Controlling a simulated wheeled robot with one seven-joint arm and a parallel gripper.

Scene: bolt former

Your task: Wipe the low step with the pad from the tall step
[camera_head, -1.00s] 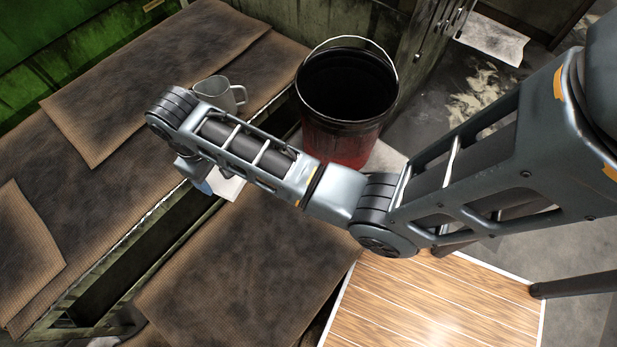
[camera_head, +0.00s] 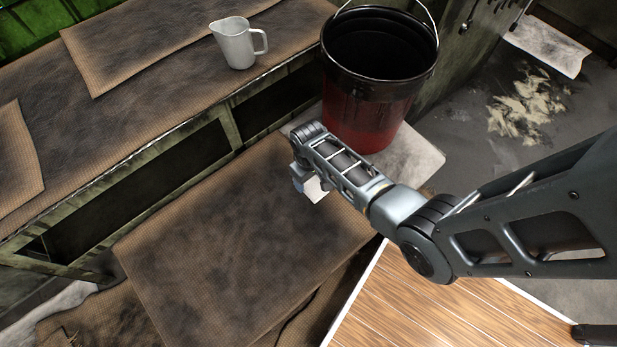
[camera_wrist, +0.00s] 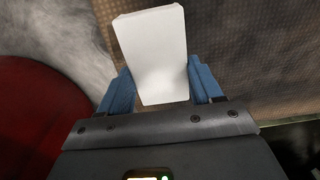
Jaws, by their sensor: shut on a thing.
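My gripper (camera_wrist: 160,90) is shut on a white pad (camera_wrist: 152,48), its blue fingers on either side of it in the wrist view. In the head view the pad (camera_head: 316,190) shows partly below my wrist, over the right end of the low step (camera_head: 235,250). The low step is covered in brown, dark-stained matting. I cannot tell whether the pad touches it. The tall step (camera_head: 150,120) rises behind, with similar stained matting on top.
A grey metal jug (camera_head: 236,45) stands on the tall step. A black and red bucket (camera_head: 372,110) stands close behind my wrist, and its red side (camera_wrist: 40,125) fills the left of the wrist view. A wooden board (camera_head: 440,305) lies at the front right.

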